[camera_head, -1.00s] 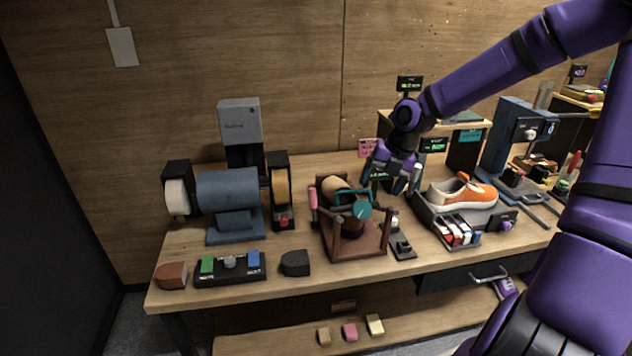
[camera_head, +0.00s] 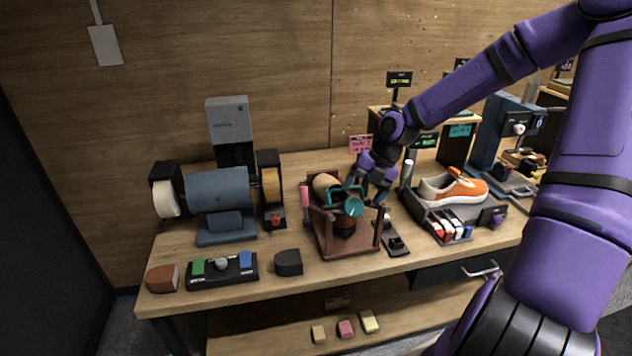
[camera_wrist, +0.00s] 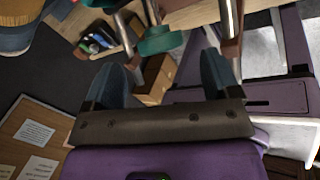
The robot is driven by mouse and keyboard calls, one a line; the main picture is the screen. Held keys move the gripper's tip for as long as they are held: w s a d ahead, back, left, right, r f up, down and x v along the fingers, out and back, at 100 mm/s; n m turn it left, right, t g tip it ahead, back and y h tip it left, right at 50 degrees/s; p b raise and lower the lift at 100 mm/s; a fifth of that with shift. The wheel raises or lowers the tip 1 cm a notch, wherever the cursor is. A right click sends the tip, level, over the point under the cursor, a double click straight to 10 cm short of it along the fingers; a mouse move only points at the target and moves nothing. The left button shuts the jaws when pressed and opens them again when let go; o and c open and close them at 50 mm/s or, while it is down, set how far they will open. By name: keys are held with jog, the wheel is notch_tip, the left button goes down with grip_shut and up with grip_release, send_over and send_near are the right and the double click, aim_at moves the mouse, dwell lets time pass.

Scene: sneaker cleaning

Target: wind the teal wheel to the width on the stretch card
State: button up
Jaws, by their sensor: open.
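The teal wheel (camera_head: 354,206) is on the front of a brown wooden stretcher stand (camera_head: 330,241), which holds a tan rounded form (camera_head: 325,182). My gripper (camera_head: 365,193) is open and empty, just behind and right of the wheel. In the wrist view the wheel (camera_wrist: 162,40) shows beyond and between my open fingers (camera_wrist: 163,65), apparently not gripped. I cannot tell whether a finger touches it. A pink card (camera_head: 361,144) stands behind my gripper; it may be the stretch card, but its writing is too small to read surely.
A blue grinder motor (camera_head: 218,190) stands left of the stand, and a pink handle (camera_head: 304,197) sits at the stand's left side. A small black device (camera_head: 395,246) and an orange-white sneaker (camera_head: 453,187) on a dark tray are to the right.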

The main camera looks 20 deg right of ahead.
aim_at(352, 203)
jog(key=x, duration=0.5)
jog(key=shift+a+f, duration=0.2)
jog(key=shift+f, duration=0.05)
jog(key=shift+n+g+h, duration=0.6)
jog(key=shift+n+h, duration=0.5)
jog(key=shift+h, duration=0.6)
jog(key=shift+n+h, duration=1)
jog(key=shift+h, duration=0.6)
jog(key=r, duration=0.3)
jog(key=a+r, duration=0.1)
jog(key=r, duration=0.3)
jog(key=a+r, duration=0.1)
jog(key=r, duration=0.2)
jog(key=shift+w+r, duration=0.25)
jog(key=shift+r, duration=0.05)
jog(key=w+a+f+m+t+y, duration=0.1)
jog(key=w+a+f+m+y, duration=0.1)
jog(key=a+m+y, duration=0.5)
jog(key=shift+a+m+t+y, duration=0.15)
jog(key=shift+m+t+y, duration=0.2)
jog(key=shift+m, duration=0.35)
jog(key=shift+w, duration=0.1)
jog(key=shift+c, duration=0.2)
